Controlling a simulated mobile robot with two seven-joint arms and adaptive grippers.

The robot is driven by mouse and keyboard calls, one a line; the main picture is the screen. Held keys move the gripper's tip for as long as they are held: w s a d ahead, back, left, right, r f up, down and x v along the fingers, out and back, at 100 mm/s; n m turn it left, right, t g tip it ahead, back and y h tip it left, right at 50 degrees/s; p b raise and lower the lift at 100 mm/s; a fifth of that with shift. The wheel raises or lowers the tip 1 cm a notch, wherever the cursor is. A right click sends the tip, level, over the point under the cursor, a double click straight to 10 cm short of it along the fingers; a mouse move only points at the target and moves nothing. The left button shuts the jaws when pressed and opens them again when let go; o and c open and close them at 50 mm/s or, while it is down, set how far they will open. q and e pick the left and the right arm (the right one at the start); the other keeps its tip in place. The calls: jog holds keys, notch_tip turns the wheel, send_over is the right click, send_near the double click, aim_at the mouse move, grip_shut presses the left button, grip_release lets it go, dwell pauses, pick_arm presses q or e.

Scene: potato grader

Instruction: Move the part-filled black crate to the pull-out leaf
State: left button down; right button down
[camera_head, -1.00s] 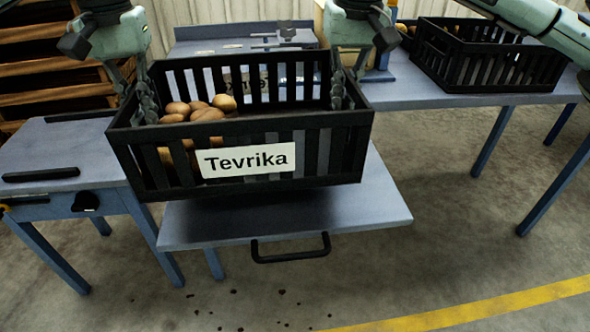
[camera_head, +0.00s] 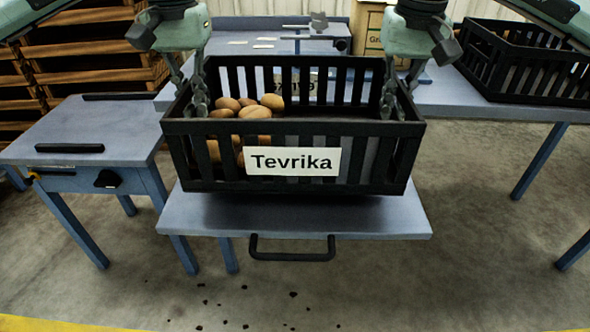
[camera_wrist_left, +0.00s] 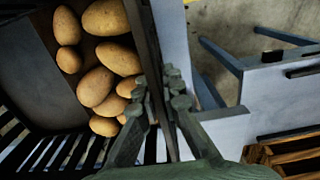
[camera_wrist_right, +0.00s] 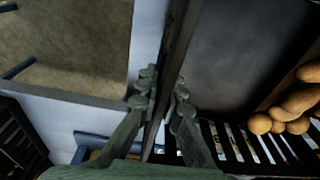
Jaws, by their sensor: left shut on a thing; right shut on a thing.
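The part-filled black crate (camera_head: 220,184) has a white "Tevrika" label and several potatoes (camera_head: 245,107) at its left end. It is over the pull-out leaf (camera_head: 300,220), a grey board with a black handle. A dark shadow lies under the crate; I cannot tell whether its base touches the leaf. My left gripper (camera_head: 198,100) is shut on the crate's left end wall, and the left wrist view shows its fingers (camera_wrist_left: 160,105) on both sides of that wall. My right gripper (camera_head: 390,100) is shut on the right end wall, with its fingers (camera_wrist_right: 160,95) astride it.
A blue-grey side table (camera_head: 90,130) with black bars stands at the left. A second black crate (camera_head: 530,75) stands on the bench at the right. Wooden racks (camera_head: 85,45) are at the back left. Open floor lies in front of the leaf.

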aim_at(403, 86)
jog(key=shift+d, duration=0.15)
